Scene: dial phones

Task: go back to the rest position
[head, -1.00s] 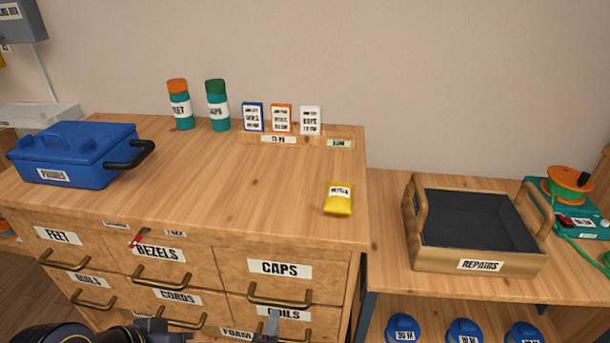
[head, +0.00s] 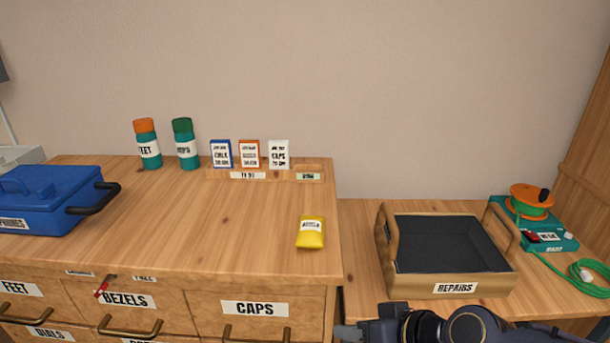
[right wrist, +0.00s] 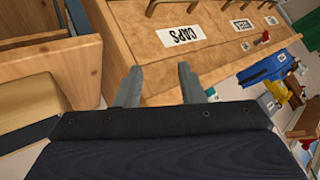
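My right gripper (head: 350,333) shows at the bottom of the head view, its arm coming in from the right. The caps drawer front (right wrist: 165,55) lies beyond the fingers there. My left gripper is not in view.
A yellow packet (head: 311,238) lies on the cabinet top near its right edge. A blue lidded box (head: 45,205) stands at left. Bottles and small boxes line the back. The repairs tray (head: 455,289) stands empty on the lower bench at right, near a cable reel (head: 532,200).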

